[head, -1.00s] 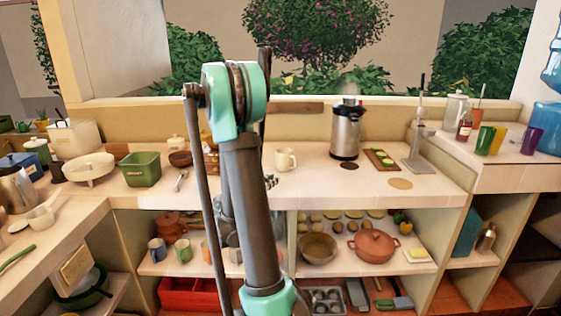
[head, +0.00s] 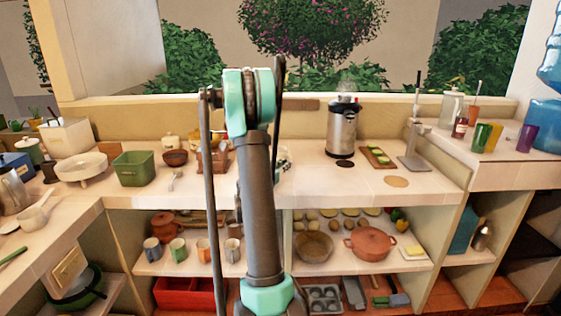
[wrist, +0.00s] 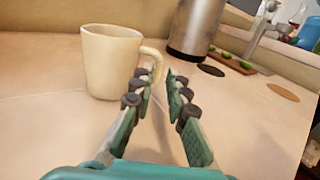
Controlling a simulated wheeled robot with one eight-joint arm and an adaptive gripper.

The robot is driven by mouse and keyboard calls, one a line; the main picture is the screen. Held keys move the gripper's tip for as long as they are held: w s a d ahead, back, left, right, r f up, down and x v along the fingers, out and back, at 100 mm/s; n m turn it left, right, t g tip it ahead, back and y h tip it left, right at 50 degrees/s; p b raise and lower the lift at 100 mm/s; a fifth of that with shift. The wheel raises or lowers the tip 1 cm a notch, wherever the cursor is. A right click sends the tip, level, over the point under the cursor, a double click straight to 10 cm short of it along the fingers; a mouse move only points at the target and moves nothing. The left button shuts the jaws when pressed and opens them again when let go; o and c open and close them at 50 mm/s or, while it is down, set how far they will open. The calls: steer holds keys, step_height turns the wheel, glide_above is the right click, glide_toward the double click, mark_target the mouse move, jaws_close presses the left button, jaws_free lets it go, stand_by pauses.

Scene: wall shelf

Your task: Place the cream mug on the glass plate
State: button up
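The cream mug (wrist: 108,62) stands upright on the counter in the wrist view, left of and just beyond my gripper (wrist: 161,80). Its handle points right, towards the fingertips; the left fingertip overlaps the handle's lower part in the picture, and I cannot tell if they touch. My gripper is open, with a narrow empty gap between its fingers. In the head view my arm hides the mug, and only a small part of my gripper (head: 284,163) shows beside the arm. I cannot make out a glass plate in either view.
A steel dispenser (head: 342,130) stands on the counter right of my gripper, with a dark disc (head: 346,163), a tan disc (head: 397,182) and a food board (head: 376,157) nearby. A green bin (head: 134,168) stands left. Bare counter (wrist: 235,120) lies right of the fingers.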

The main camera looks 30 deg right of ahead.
steer(key=x, duration=0.5)
steer(key=shift+d+f, duration=0.1)
steer(key=shift+f, duration=0.2)
jaws_close()
steer(key=shift+r, duration=0.15)
stand_by(0.3)
